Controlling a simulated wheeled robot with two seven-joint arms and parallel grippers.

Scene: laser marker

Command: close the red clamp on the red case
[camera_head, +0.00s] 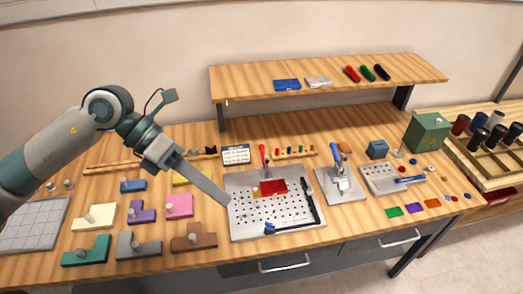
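The red case (273,186) lies flat on the perforated metal plate (240,231) in the middle of the table. The red clamp (263,153) stands behind the case at the plate's back edge, with its red handle pointing up. My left gripper (226,202) reaches in from the left, its fingertips low over the plate's left side. It is to the left of the red case and apart from the clamp. Its fingers appear as one long grey bar, so I cannot see a gap between them. My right gripper is out of view.
A blue-handled clamp (338,165) stands on a smaller plate to the right. Several coloured knobbed blocks fill the left table, including a pink one (179,206). A wooden shelf (320,78) overhangs the back.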

